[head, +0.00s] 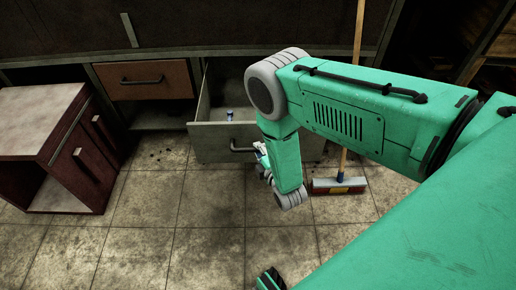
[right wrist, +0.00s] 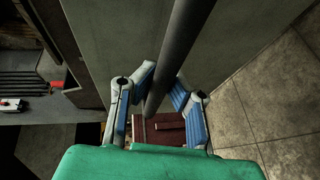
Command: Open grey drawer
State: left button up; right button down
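The grey drawer (head: 206,139) stands pulled out from the bench, with its inside showing in the head view. Its dark bar handle (head: 236,149) is on the front panel, partly hidden by my right arm. My right gripper (head: 262,158) is at the right end of that handle. In the right wrist view the dark bar handle (right wrist: 178,55) runs between the two blue-padded fingers of the right gripper (right wrist: 161,87). They lie close on both sides of it and look shut on it. The left gripper is not in view.
A small blue and white object (head: 229,115) is in the drawer. A brown closed drawer (head: 140,80) is to its left. A dark red cabinet (head: 85,160) stands on the left. A broom (head: 338,186) stands to the right. The tiled floor in front is clear.

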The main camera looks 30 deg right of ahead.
jog(key=c, duration=1.6)
grip_release()
jog(key=shift+a+f, duration=0.1)
jog(key=shift+f, duration=0.05)
jog(key=shift+o, duration=0.3)
jog(key=v, duration=1.2)
